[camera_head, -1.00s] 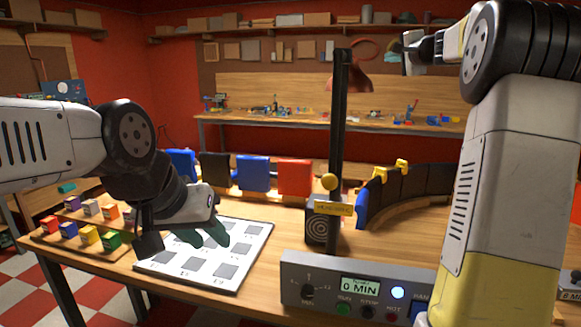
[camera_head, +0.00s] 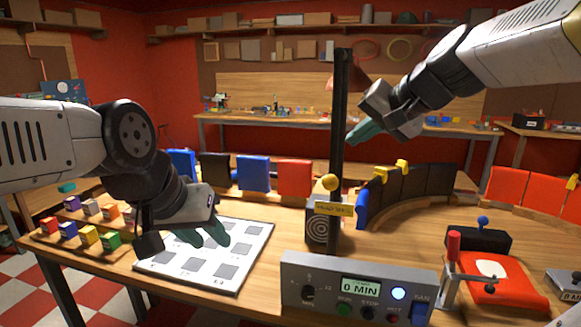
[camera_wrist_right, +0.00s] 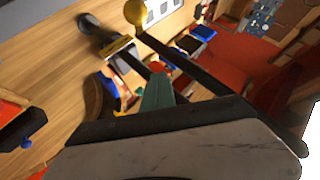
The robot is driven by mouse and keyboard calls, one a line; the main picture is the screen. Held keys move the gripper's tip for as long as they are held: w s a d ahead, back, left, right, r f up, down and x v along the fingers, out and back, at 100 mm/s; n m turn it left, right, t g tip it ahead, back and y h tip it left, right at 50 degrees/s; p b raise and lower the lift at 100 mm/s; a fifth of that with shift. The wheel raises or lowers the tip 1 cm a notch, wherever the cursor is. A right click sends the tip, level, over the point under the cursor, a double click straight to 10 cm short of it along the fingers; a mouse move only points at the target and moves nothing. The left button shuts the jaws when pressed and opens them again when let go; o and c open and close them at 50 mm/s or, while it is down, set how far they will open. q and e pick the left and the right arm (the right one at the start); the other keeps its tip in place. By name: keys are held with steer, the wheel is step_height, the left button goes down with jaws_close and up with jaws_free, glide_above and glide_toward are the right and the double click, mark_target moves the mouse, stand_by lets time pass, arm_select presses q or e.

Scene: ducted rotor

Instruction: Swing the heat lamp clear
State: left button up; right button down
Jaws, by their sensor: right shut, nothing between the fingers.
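The heat lamp stands on a tall black post (camera_head: 339,120) with a yellow knob (camera_head: 330,182) low on it.
A grey control box (camera_head: 325,290) reading 0 MIN stands at the front. A curved row of dark panels (camera_head: 412,184) is right of the post. A red press-like fixture (camera_head: 507,280) is at the right. Small coloured boxes (camera_head: 88,235) sit at the left.

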steer(key=s+f+n+g+h, duration=0.3)
steer(key=s+f+n, duration=0.1)
steer(key=s+f, duration=0.9)
steer(key=s, duration=0.3)
steer(key=shift+s+d+f, duration=0.15)
steer(key=shift+f, duration=0.2)
